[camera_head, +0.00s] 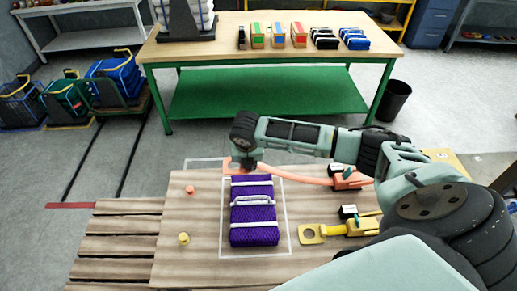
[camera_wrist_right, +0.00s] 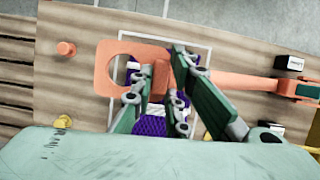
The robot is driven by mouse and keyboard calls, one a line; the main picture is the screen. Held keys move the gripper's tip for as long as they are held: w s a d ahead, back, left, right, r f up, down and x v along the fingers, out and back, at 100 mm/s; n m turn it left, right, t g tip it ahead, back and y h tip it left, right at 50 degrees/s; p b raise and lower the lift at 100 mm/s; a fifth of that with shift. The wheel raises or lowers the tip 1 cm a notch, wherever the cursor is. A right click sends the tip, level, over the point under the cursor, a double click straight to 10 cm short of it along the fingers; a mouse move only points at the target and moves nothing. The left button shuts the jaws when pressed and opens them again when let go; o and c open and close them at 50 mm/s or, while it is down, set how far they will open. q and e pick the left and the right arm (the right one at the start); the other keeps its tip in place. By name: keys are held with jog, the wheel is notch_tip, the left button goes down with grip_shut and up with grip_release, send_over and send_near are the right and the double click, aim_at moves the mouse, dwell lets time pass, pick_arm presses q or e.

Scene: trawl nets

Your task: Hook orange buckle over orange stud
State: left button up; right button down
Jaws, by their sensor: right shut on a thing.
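The orange buckle (camera_head: 229,165) is a flat plate with a hole, on an orange strap (camera_head: 300,177) that runs right to a holder (camera_head: 350,180). My right gripper (camera_head: 246,164) is shut on the buckle's strap end, above the far end of a purple net bundle (camera_head: 254,226). In the right wrist view, the buckle (camera_wrist_right: 103,78) extends left from between the fingers (camera_wrist_right: 159,72). The orange stud (camera_head: 190,190) stands on the wooden board left of the bundle. It also shows in the wrist view (camera_wrist_right: 66,48), left of the buckle and apart from it. My left gripper is out of view.
A yellow stud (camera_head: 183,238) stands nearer on the board. A yellow buckle (camera_head: 312,234) lies on the right, beside the bundle. A table (camera_head: 180,52) with boxes and nets stands behind. The board around the orange stud is clear.

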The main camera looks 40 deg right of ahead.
jog(key=w+a+b, duration=0.7)
jog(key=w+a, duration=0.5)
jog(key=a, duration=0.2)
jog(key=f+b, duration=0.6)
jog(key=b, duration=0.1)
jog(key=f+b, duration=0.7)
jog(key=shift+w+a+f, duration=0.1)
jog(key=shift+w+a, duration=0.05)
jog(key=shift+a, duration=0.05)
jog(key=shift+f+b, duration=0.85)
jog(key=shift+f, duration=1.7)
jog(key=c, duration=1.6)
grip_release()
jog(key=shift+c, duration=0.2)
